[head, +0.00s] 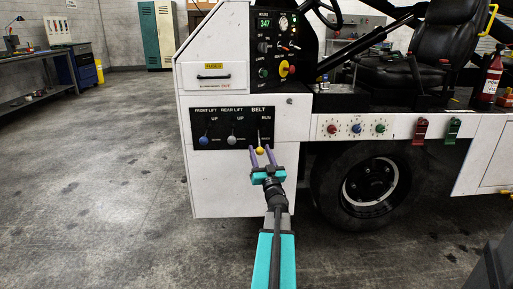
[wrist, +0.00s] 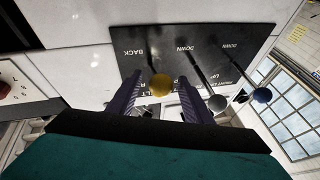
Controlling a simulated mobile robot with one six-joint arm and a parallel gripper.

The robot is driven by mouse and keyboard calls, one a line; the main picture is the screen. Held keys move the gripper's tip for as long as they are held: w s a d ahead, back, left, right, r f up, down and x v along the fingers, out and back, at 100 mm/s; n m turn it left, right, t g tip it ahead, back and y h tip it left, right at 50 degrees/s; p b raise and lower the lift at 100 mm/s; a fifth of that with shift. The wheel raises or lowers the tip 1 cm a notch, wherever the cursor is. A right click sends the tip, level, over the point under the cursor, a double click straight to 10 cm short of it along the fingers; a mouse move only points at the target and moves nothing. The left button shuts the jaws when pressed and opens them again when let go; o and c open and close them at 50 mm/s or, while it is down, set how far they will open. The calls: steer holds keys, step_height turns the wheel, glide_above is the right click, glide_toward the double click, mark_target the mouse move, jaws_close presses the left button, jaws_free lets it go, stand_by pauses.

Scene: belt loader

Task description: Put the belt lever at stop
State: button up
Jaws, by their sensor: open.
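The belt lever (head: 260,150) has a yellow knob and sits at the right end of a black lever panel (head: 220,128), under the labels BELT and RUN. Its knob hangs lower than the other two knobs. In the wrist view the yellow knob (wrist: 160,85) lies between my two fingers, with a gap on each side. A BACK label shows upside down close to that lever. No STOP mark is readable. My gripper (head: 262,151) is open, with its purple fingers on either side of the knob; it also shows in the wrist view (wrist: 158,88).
The front lift lever with a blue knob (head: 204,141) and the rear lift lever with a grey knob (head: 232,141) stand to the left on the same panel. In the wrist view the grey knob (wrist: 217,103) is close beside one finger. A tire (head: 370,190) is lower right.

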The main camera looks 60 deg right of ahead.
mark_target(258, 131)
steer(key=shift+b+x, duration=0.45)
steer(key=shift+x, duration=1.7)
steer(key=shift+a+r, duration=0.1)
jaws_close()
